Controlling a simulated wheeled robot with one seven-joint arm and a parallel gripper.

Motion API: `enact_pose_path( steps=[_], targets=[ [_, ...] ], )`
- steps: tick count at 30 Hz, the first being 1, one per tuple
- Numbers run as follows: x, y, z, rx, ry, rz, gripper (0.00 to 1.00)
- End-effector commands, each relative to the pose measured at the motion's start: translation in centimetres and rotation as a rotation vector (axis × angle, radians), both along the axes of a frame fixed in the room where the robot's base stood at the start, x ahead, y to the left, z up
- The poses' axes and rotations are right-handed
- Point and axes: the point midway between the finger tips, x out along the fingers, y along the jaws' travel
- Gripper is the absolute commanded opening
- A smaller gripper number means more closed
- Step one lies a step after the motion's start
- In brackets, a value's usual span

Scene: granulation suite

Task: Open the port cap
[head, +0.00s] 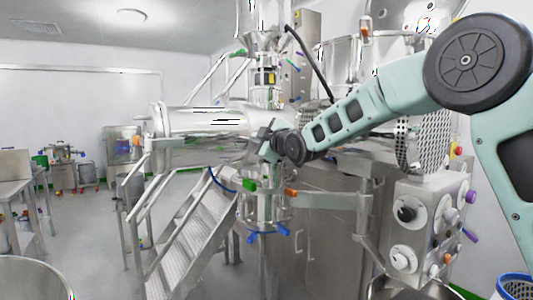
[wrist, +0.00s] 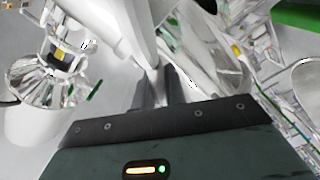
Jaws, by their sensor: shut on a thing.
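My gripper (head: 268,143) is in the middle of the head view, at the right side of the steel granulator, beside its column. In the wrist view, my gripper's two dark fingers (wrist: 158,88) are close together on a pale, smooth bar-like part (wrist: 148,40). I take this part for a handle of the port cap, but its link to a cap is not clear. In the head view my gripper and arm hide the gripped part. I cannot tell whether the cap is open or closed.
A large horizontal steel cylinder (head: 205,122) lies left of my gripper, with metal stairs (head: 185,235) below it. A control box with knobs (head: 425,225) and a perforated steel guard (head: 425,140) stand at right. The floor at left (head: 95,235) has free room.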

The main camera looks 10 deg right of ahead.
Motion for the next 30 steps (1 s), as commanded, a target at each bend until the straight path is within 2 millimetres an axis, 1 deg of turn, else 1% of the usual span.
enact_pose_path(
  steps=[5,15,24,30],
  targets=[
    [0.5,-0.8,1.9,0.16,0.051,-0.003,0.0],
    [1.5,-4.1,4.7,0.468,0.153,-0.005,0.0],
    [2.6,-7.2,6.0,0.732,0.239,-0.005,0.0],
    [3.2,-9.0,6.2,0.874,0.284,-0.003,0.0]
  ],
)
